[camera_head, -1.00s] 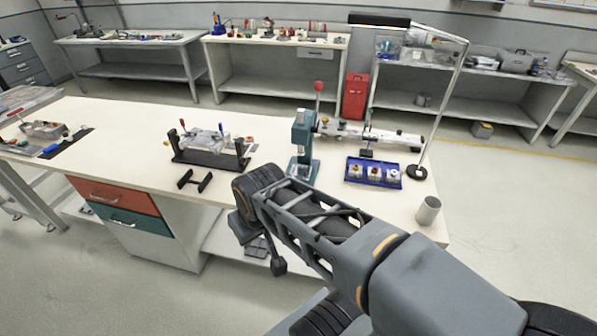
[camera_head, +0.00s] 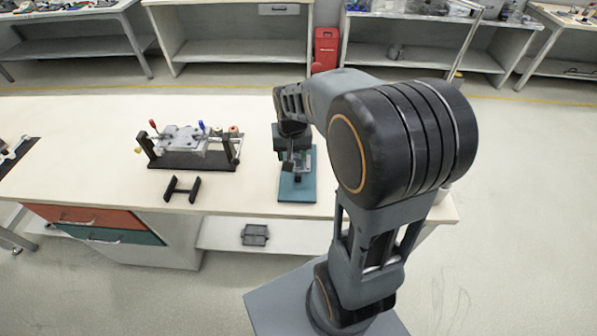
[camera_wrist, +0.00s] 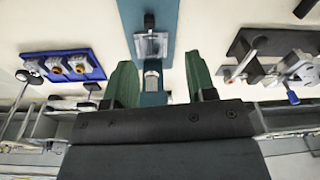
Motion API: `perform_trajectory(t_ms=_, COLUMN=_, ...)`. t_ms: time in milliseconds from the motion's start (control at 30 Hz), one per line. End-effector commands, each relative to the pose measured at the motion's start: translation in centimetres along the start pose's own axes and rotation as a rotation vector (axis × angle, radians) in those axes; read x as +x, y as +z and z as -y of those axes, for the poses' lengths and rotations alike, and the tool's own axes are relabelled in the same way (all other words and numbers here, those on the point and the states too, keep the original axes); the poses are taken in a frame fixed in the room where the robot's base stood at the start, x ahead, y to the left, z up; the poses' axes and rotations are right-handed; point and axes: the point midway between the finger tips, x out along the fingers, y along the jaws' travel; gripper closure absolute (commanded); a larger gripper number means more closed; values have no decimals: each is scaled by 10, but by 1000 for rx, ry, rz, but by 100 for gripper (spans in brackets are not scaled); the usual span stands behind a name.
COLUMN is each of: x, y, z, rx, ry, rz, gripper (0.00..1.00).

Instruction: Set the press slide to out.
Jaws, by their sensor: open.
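The teal press (camera_head: 297,187) stands upright near the front edge of the worktable, partly hidden behind my arm and gripper in the head view. In the wrist view its long teal base (camera_wrist: 128,12) runs up from between my fingers. A grey metal plate (camera_wrist: 151,46), which looks like the slide, sits on that base with a black knob (camera_wrist: 149,20) at its far end. My gripper (camera_wrist: 160,82) is open over the press, one green finger on each side of its teal body. It holds nothing, and I cannot tell whether the fingers touch the press.
A black fixture (camera_head: 190,160) with clamps stands left of the press, a small black stand (camera_head: 182,189) in front of it. In the wrist view a blue tray (camera_wrist: 98,72) with several pieces lies left. The tabletop (camera_head: 85,150) further left is mostly clear.

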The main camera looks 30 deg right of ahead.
Motion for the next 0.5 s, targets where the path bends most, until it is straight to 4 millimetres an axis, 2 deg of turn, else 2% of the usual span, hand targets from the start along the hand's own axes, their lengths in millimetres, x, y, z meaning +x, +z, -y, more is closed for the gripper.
perform_trajectory(t_ms=100, x=20, y=-25, z=-12, rx=86, ry=16, rz=55, gripper=49)
perform_trajectory(t_ms=200, x=36, y=-37, z=-19, rx=134, ry=24, rz=82, gripper=49)
perform_trajectory(t_ms=500, x=65, y=-46, z=-26, rx=179, ry=32, rz=110, gripper=49)
